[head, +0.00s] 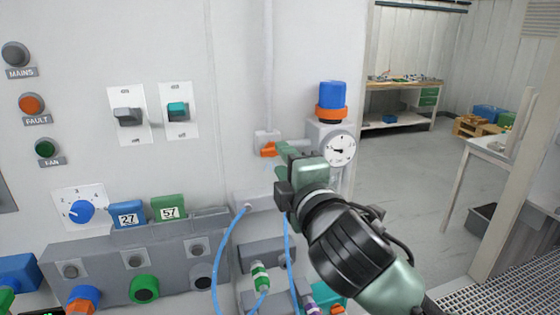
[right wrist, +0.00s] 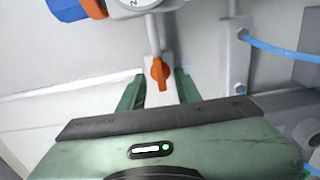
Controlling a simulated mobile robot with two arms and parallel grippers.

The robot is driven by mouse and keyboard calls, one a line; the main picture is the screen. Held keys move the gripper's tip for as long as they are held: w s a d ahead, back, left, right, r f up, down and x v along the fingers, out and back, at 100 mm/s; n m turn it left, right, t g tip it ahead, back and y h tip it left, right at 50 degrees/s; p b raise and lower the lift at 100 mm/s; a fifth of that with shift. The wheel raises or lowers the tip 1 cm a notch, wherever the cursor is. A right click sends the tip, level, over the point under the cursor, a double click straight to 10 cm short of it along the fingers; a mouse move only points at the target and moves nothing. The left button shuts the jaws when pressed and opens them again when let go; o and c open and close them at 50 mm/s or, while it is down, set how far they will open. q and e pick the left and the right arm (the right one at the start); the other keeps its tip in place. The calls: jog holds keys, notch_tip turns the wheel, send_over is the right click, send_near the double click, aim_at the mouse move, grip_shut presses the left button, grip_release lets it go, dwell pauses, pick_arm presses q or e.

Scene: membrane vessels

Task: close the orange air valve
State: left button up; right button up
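The orange air valve (head: 268,150) is a small handle on a pale block on the wall, at the foot of a vertical pipe, left of the round gauge (head: 340,149). In the right wrist view the orange handle (right wrist: 160,74) lies roughly in line with the short pipe that runs to the gauge. My right gripper (head: 282,160) is open, its green fingers just right of the valve in the head view. In the right wrist view the fingers (right wrist: 160,84) stand on either side of the handle, with gaps; contact is not visible. My left gripper is not in view.
A blue-and-orange knob (head: 331,100) sits above the gauge. Blue hoses (head: 222,262) hang below the valve, near my right arm. A grey panel (head: 110,262) with colored ports is at lower left. Open floor (head: 400,170) lies to the right.

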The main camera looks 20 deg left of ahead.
jog(key=b+v, duration=0.1)
jog(key=v, duration=0.4)
jog(key=shift+w, duration=0.1)
